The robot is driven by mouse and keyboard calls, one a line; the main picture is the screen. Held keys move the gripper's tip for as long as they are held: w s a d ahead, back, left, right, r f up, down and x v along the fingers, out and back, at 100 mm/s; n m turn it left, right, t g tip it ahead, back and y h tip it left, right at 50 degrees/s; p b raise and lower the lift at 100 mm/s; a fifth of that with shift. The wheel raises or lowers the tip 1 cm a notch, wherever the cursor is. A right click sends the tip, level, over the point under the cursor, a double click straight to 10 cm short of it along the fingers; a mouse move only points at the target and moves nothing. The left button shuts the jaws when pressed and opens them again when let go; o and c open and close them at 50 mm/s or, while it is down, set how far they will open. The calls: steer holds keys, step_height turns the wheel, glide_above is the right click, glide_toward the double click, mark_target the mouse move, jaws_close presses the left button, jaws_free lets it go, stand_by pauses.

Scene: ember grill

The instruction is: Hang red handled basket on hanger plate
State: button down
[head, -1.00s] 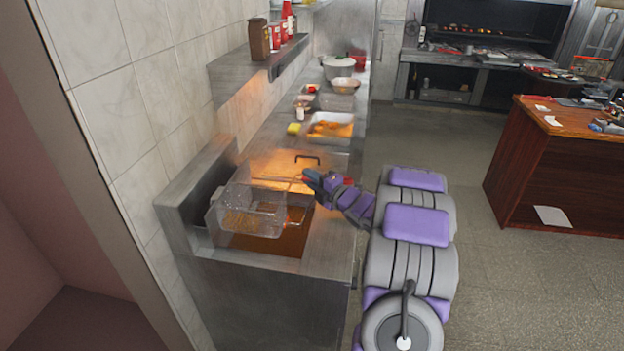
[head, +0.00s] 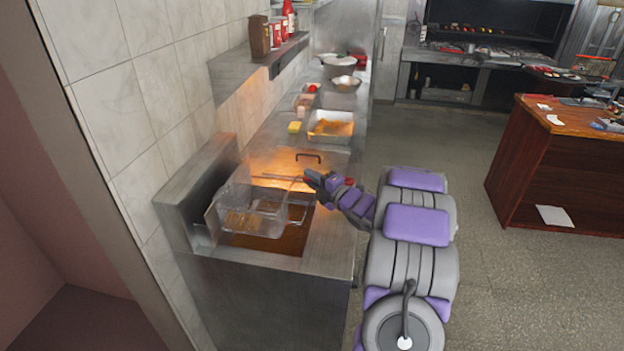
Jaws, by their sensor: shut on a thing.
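A wire mesh basket (head: 240,212) with some golden food in it is over the left part of the fryer, above the brown oil (head: 265,243). Its thin handle runs right to my gripper (head: 313,180), which is shut on it. The red grip is mostly hidden by the gripper. A second basket (head: 284,207) shows partly behind it, lower in the fryer. The hanger plate seems to be the upright metal back panel (head: 205,165) left of the basket. The basket's left end is close to that panel; I cannot tell whether they touch.
A metal shelf (head: 240,78) with bottles juts from the tiled wall above the counter. A tray of food (head: 331,125) and a yellow block (head: 294,127) lie farther back. A wooden counter (head: 550,165) stands at the right, with open floor between.

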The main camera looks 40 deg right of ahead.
steer(key=shift+f, duration=0.1)
steer(key=c, duration=1)
jaws_free()
steer(key=shift+o, duration=0.2)
steer(key=s+d+p, duration=0.1)
steer(key=s, duration=1.6)
steer(key=shift+s+d, duration=0.15)
steer(key=shift+d, duration=0.15)
steer(key=shift+f, duration=0.1)
